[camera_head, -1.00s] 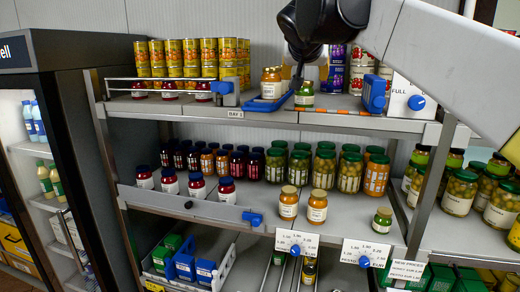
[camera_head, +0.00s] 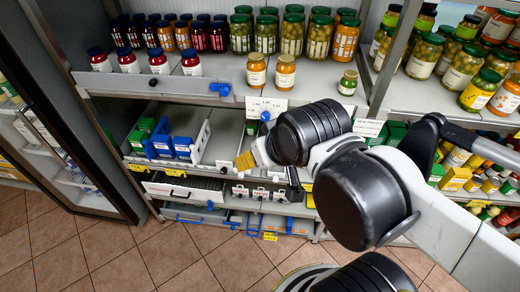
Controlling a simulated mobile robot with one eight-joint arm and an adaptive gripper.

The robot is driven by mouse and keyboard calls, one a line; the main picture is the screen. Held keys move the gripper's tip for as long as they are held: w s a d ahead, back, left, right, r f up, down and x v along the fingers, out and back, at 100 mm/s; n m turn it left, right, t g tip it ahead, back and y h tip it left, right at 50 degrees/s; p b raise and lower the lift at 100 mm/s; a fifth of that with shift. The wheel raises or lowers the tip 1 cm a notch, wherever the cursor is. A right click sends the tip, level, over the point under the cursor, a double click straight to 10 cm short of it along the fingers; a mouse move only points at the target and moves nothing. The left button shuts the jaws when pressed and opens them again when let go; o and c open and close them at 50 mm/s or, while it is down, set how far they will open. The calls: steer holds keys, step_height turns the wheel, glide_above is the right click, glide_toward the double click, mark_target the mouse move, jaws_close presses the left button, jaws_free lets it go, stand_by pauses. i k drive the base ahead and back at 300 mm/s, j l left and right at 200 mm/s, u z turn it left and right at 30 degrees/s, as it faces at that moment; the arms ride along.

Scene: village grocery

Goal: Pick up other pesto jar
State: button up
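A small pesto jar (camera_head: 347,82) with a dark green lid and a pale label stands upright on the middle shelf (camera_head: 215,73). It is alone near the shelf's front right, to the right of two amber jars. My arm reaches in from the right and bends below this jar, in front of the lower shelves. The top shelf is out of view.
Two amber jars (camera_head: 256,70) (camera_head: 285,73) stand at the shelf's front. Rows of dark and green jars are behind, with olive jars (camera_head: 424,55) to the right. Blue boxes (camera_head: 182,147) sit on the shelf below. The floor (camera_head: 130,255) is clear at lower left.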

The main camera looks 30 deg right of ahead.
mark_target(347, 87)
steer(key=z, duration=1.3)
steer(key=i+j+z, duration=0.1)
steer(key=j+z, duration=1.4)
steer(key=z, duration=0.15)
steer(key=k+j+z, duration=0.15)
steer(key=j+z, duration=0.3)
steer(key=l, duration=0.1)
